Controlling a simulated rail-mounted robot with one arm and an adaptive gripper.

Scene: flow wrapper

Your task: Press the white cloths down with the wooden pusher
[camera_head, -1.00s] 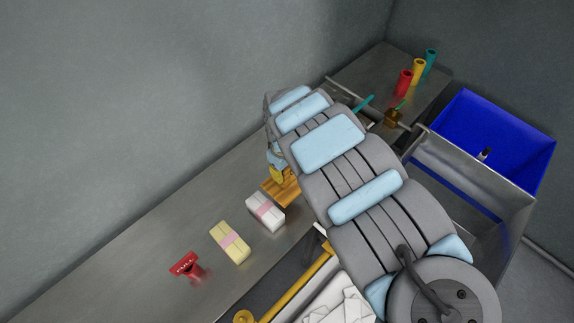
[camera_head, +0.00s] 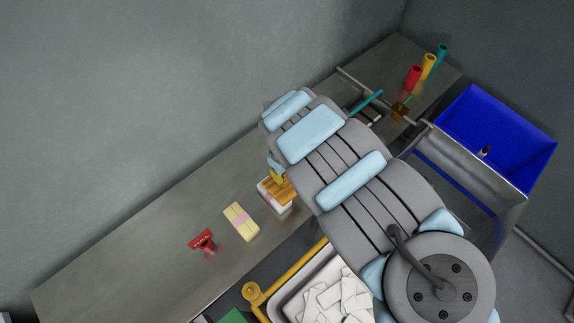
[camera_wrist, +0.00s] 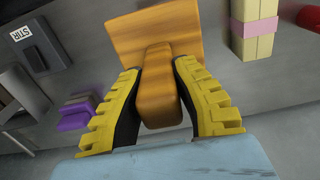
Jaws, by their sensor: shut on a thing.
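My gripper (camera_wrist: 158,72) is shut on the wooden pusher's handle (camera_wrist: 160,100), with yellow fingers on both sides. The pusher's flat wooden plate (camera_wrist: 150,30) is beyond the fingertips. In the head view, my gripper (camera_head: 276,174) and the pusher (camera_head: 283,190) are partly hidden by my arm. The pusher overlaps a white pack with a pink band (camera_head: 270,200); I cannot tell whether they touch. Loose white cloths (camera_head: 330,300) lie heaped in a pale tray (camera_head: 290,292) at the bottom, partly behind my arm. The pusher is apart from them.
A yellow pack (camera_head: 241,221) and a red item (camera_head: 203,241) stand on the metal bench (camera_head: 130,265). A yellow rail (camera_head: 290,272) runs beside the tray. Red, yellow and teal cylinders (camera_head: 428,66) and a blue bin (camera_head: 495,130) are at right. A purple item (camera_wrist: 77,113) shows in the wrist view.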

